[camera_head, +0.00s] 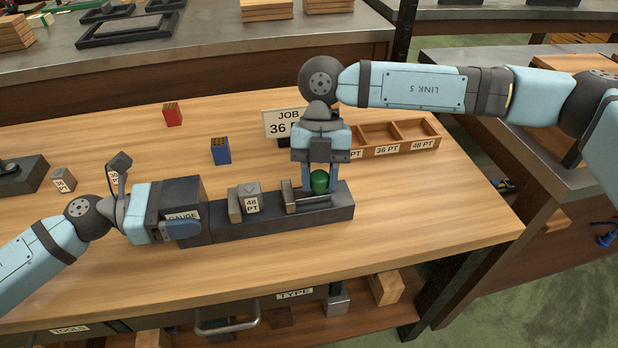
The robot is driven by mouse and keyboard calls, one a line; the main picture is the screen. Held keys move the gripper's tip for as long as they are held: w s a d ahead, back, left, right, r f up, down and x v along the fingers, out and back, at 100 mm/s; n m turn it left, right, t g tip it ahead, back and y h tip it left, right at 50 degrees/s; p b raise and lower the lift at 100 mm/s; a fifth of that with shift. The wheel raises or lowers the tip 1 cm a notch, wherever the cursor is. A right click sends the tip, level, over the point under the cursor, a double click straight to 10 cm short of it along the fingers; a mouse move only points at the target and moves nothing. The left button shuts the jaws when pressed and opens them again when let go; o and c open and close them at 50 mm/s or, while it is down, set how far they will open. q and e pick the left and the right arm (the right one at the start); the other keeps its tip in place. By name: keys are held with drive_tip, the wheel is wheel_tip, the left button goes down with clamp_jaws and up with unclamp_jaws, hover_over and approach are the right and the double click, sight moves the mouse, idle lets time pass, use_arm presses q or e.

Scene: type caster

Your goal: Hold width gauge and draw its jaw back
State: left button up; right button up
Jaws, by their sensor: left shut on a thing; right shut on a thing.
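The width gauge (238,230) is a long dark grey bar lying on the wooden bench, with a GAUGE label at its left end. My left gripper (190,225) is shut on that left end. My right gripper (319,180) points down and is shut on the green knob (319,182) behind the jaw. The fingers partly hide the knob.
A JOB 36 sign (283,124) stands behind, partly hidden by my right arm. A wooden tray (420,132) with labelled compartments lies to its right. A blue block (220,151), a red block (172,114) and a small grey block (63,180) stand on the bench. The front right is clear.

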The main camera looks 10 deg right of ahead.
drive_tip(key=o, duration=0.9)
drive_tip(key=shift+c, duration=0.2)
drive_tip(key=v, duration=1.2)
